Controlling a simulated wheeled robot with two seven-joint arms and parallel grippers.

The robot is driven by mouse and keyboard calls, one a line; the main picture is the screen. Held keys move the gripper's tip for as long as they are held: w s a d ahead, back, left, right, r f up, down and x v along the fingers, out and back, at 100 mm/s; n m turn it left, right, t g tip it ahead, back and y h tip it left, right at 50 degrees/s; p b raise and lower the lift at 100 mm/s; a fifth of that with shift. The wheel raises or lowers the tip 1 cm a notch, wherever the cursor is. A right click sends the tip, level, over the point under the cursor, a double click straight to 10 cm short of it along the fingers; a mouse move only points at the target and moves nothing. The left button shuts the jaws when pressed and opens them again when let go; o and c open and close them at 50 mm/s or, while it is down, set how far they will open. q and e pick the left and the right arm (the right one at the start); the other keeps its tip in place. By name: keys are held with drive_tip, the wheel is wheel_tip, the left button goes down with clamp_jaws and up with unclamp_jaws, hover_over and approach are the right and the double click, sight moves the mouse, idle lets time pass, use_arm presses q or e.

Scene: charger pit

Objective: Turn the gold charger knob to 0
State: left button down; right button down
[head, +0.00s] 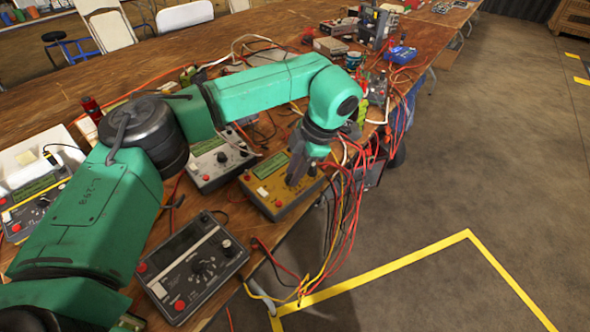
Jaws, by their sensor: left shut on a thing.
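The gold charger (276,203) sits near the front edge of the wooden table, in the middle of the head view. It has a display at its upper left and a red button at its lower left. My left gripper (292,181) points down over the right part of the gold charger's face and is shut. Its fingers are at the place of the knob and hide it, so I cannot read the knob's setting. My right gripper is not in view.
A black charger (190,268) stands nearer on the table (225,205), and a silver charger (218,158) stands behind the gold one. Red and yellow cables (350,205) hang over the table edge right of the gripper. The floor (480,170) at right is clear.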

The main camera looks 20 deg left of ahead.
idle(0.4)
use_arm(q)
drive_tip(key=c, duration=0.7)
unclamp_jaws()
drive_tip(key=shift+r, duration=0.1)
drive_tip(key=p+v, duration=0.2)
drive_tip(key=v, duration=1.2)
drive_tip(key=shift+s+r, duration=0.1)
drive_tip(key=shift+r, duration=0.15)
drive_tip(key=shift+f, duration=0.1)
